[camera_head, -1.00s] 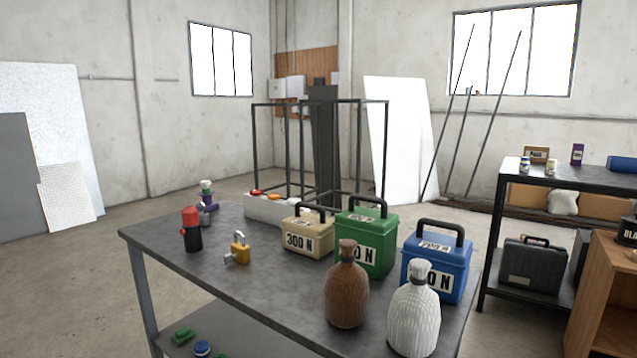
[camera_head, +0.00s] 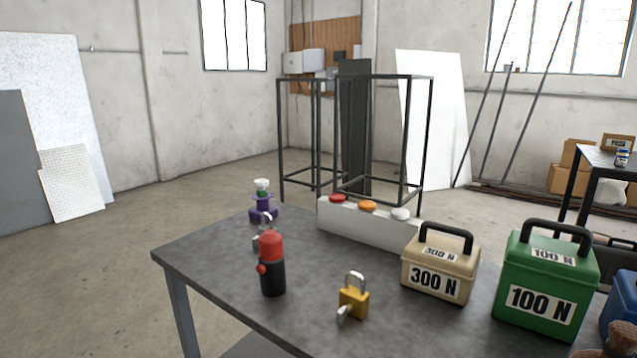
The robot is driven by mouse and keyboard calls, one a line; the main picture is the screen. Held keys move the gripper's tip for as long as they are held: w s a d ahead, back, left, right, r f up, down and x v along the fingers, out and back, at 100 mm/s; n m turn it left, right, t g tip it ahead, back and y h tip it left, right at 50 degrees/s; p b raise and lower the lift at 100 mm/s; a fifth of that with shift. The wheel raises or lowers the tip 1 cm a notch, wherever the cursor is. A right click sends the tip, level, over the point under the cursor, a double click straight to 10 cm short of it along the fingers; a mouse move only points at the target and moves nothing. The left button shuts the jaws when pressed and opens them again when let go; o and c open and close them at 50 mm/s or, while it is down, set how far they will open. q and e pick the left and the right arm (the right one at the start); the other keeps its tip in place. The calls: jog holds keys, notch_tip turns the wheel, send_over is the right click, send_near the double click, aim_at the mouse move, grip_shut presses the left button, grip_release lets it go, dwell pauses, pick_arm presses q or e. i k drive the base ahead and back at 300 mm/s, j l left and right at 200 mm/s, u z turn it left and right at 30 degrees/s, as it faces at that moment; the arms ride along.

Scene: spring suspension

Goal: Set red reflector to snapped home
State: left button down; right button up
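A red reflector (camera_head: 337,198) is a small round disc on top of a long white block (camera_head: 365,228) at the back edge of the table. It is the leftmost of the discs there, beside an orange disc (camera_head: 367,206) and a white disc (camera_head: 400,214). From here I cannot tell whether the red disc is fully seated or sits slightly raised.
The dark table (camera_head: 228,265) holds a red-and-black bottle (camera_head: 271,268), a yellow padlock (camera_head: 353,298), a purple item (camera_head: 263,206), a beige box (camera_head: 440,263) and a green box (camera_head: 545,285). A black frame (camera_head: 423,140) stands behind. The left front tabletop is clear.

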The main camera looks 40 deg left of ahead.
aim_at(336, 197)
jog(key=j, duration=0.65)
jog(key=i+j, duration=0.15)
jog(key=j, duration=0.5)
